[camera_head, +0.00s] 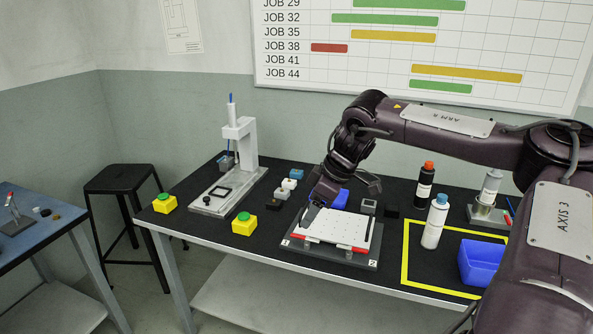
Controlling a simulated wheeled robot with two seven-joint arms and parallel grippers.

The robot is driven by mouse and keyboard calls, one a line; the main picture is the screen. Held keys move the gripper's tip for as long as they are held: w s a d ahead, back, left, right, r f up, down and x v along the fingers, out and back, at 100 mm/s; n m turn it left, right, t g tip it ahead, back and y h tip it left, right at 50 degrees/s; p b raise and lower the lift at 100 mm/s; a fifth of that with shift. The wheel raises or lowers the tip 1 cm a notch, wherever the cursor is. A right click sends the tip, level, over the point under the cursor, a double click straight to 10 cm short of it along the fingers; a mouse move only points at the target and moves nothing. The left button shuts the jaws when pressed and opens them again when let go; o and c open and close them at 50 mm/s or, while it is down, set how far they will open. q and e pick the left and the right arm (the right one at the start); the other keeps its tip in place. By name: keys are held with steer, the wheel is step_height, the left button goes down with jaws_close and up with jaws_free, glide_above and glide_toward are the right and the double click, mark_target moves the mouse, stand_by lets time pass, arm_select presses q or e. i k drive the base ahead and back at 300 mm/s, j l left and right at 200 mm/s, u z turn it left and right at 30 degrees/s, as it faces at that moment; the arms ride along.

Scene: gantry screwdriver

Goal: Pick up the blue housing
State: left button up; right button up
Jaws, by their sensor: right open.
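A small light-blue block (296,174), which looks like the blue housing, stands on the black table top at the back of a short row of blocks. My right gripper (310,214) points down near the left back corner of the white plate (338,228), in front of and to the right of that block. It is open, and I see nothing held in it. My right arm comes in from the right and hides part of the table behind the gripper. My left gripper is not in view.
White (289,184), grey (281,193) and black (273,204) blocks stand near the blue one. The gantry screwdriver (240,145) stands to the left. A blue part (341,199) shows behind my gripper. Bottles and a blue bin (480,262) stand right.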

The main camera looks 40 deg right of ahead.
mark_target(293, 173)
steer(key=i+l, duration=0.4)
steer(key=l, duration=0.2)
steer(key=i+l, duration=0.4)
steer(key=l, duration=0.15)
steer(key=i+l, duration=0.4)
steer(key=l, duration=0.2)
